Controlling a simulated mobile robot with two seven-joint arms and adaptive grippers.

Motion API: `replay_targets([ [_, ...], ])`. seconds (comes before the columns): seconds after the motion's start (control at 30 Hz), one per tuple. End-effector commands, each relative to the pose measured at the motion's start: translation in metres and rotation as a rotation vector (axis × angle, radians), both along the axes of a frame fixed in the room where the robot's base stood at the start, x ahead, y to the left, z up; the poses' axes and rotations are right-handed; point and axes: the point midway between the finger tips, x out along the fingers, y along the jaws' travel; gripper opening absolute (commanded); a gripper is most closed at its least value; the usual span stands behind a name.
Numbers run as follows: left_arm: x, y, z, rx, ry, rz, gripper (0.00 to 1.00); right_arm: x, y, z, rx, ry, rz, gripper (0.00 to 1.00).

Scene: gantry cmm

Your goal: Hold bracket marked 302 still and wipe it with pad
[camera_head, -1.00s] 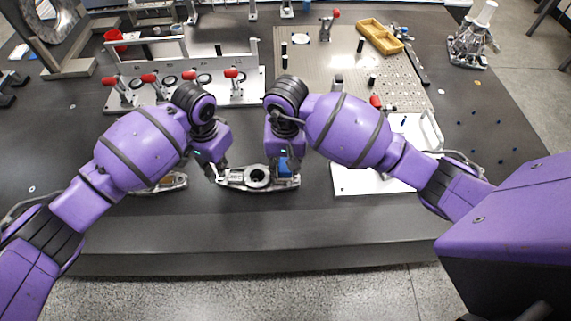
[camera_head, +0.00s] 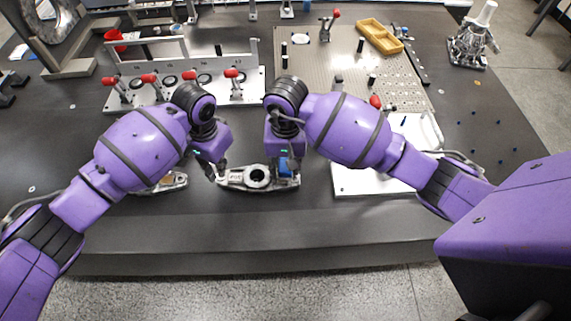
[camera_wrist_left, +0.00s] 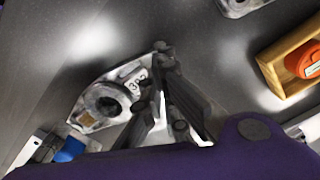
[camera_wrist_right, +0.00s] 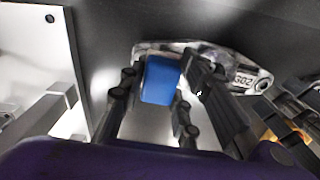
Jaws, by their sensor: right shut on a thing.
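The bracket marked 302 (camera_head: 236,178) is a grey metal piece with a round hub, lying flat near the table's front. Its mark also shows in the left wrist view (camera_wrist_left: 138,84) and the right wrist view (camera_wrist_right: 243,80). My left gripper (camera_head: 213,174) is at the bracket's left, marked end. Its fingertips (camera_wrist_left: 165,58) are close together there, and whether they grip the bracket is unclear. My right gripper (camera_head: 285,176) is shut on a blue pad (camera_wrist_right: 160,80) at the bracket's right end. The pad's underside contact is hidden.
Another bracket (camera_head: 172,182) lies left of my left gripper. A white plate (camera_head: 360,181) lies to the right. A fixture with red-handled clamps (camera_head: 190,84) and a perforated plate (camera_head: 340,55) stand behind. The table's front strip is clear.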

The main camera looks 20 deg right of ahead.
Motion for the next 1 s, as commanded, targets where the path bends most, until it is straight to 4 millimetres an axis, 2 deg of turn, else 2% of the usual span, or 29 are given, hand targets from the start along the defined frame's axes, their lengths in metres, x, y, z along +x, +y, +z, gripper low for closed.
replay_targets([
  [1.0,0.0,-0.001,-0.02,-0.001,0.001,0.0,0.0,0.0,0.0,0.0,0.0,0.0,0.0,0.1],
])
